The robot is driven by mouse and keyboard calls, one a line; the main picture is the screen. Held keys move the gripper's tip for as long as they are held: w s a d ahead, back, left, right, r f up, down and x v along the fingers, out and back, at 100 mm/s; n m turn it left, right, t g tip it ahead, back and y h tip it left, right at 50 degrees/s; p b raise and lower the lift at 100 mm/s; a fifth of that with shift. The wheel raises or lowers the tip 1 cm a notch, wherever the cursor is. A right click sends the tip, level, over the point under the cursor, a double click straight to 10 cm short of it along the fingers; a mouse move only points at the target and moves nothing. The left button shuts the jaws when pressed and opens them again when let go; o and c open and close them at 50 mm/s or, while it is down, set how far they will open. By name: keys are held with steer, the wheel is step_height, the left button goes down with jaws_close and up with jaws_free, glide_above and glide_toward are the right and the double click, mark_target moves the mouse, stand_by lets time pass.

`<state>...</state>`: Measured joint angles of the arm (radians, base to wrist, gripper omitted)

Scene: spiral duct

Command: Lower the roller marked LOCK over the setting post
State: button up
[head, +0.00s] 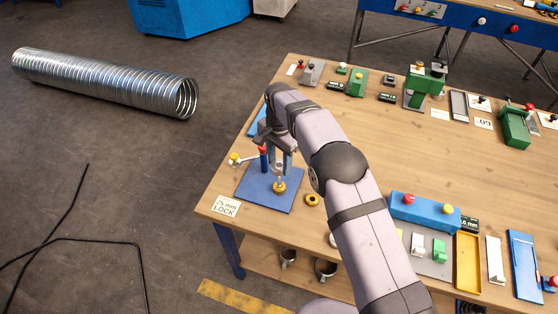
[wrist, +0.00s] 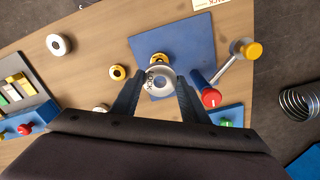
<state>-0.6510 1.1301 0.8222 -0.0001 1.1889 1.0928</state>
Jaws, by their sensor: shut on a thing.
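My gripper (head: 280,168) is shut on a silver roller (wrist: 158,79) whose end face carries dark lettering that reads like LOCK. The fingers sit on either side of it. It is held above the blue plate (head: 256,196), near the plate's front edge. A yellow round piece (head: 279,188) stands on the plate under the gripper. It also shows in the wrist view (wrist: 160,59), partly hidden behind the roller. I cannot tell the setting post's tip from the roller or whether they touch. A card (head: 226,206) reading 25 mm LOCK lies by the plate.
A blue post with a red top (wrist: 211,97) and a lever with a yellow knob (wrist: 251,50) stand close beside my gripper. A loose yellow ring (head: 312,199) lies right of the plate. A blue block with knobs (head: 425,212) stands further right.

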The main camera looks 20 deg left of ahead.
steer(key=shift+f+b, duration=0.75)
steer(key=shift+f, duration=0.6)
steer(key=shift+f+b, duration=1.05)
steer(key=shift+f, duration=0.65)
stand_by(1.7)
steer(key=o, duration=1.9)
steer(key=shift+r, duration=0.1)
steer(key=shift+r+p, duration=2.5)
steer(key=shift+r, duration=1.45)
